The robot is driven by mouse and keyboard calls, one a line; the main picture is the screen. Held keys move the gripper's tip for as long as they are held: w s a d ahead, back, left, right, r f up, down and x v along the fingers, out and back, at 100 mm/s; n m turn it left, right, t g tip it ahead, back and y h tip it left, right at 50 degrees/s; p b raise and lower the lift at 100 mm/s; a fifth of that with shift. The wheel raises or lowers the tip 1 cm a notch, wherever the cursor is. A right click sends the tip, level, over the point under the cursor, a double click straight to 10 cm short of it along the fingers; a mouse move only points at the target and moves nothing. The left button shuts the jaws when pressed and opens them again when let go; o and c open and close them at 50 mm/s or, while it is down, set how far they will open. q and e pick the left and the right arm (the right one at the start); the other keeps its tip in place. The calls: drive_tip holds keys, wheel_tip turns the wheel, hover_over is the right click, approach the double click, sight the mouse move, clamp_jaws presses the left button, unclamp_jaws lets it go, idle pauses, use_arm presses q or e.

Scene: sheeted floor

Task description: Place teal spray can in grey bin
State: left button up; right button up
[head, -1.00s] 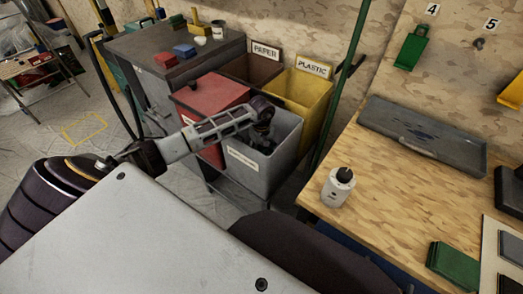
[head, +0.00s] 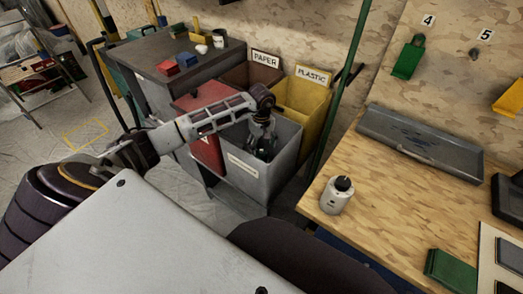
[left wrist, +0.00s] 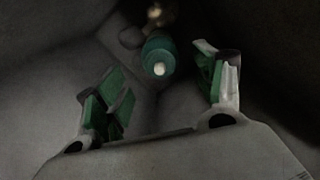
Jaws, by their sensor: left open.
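The grey bin (head: 246,178) stands below the yellow and brown bins, with a label on its front. My left gripper (head: 262,152) points down into its opening. In the left wrist view the gripper's two green-padded fingers (left wrist: 163,92) are spread apart with nothing between the pads. The teal spray can (left wrist: 158,57) lies beyond the fingertips, inside the bin, its pale tip facing the camera. It looks apart from both fingers. The can cannot be made out in the head view. My right gripper is out of view.
A yellow PLASTIC bin (head: 311,113) and a brown PAPER bin (head: 246,78) stand behind. A red bin (head: 205,150) is left of the grey one. A white bottle (head: 336,196) stands on the wooden bench (head: 385,190). Small rounded objects (left wrist: 132,37) lie deeper in the bin.

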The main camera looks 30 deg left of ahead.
use_arm(q)
wheel_tip(320, 180, up, 4)
drive_tip(key=shift+f, duration=0.1)
drive_tip(key=shift+r, duration=0.25)
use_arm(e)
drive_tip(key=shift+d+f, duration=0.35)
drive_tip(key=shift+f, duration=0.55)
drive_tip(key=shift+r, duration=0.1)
use_arm(q)
drive_tip(key=shift+p, duration=0.35)
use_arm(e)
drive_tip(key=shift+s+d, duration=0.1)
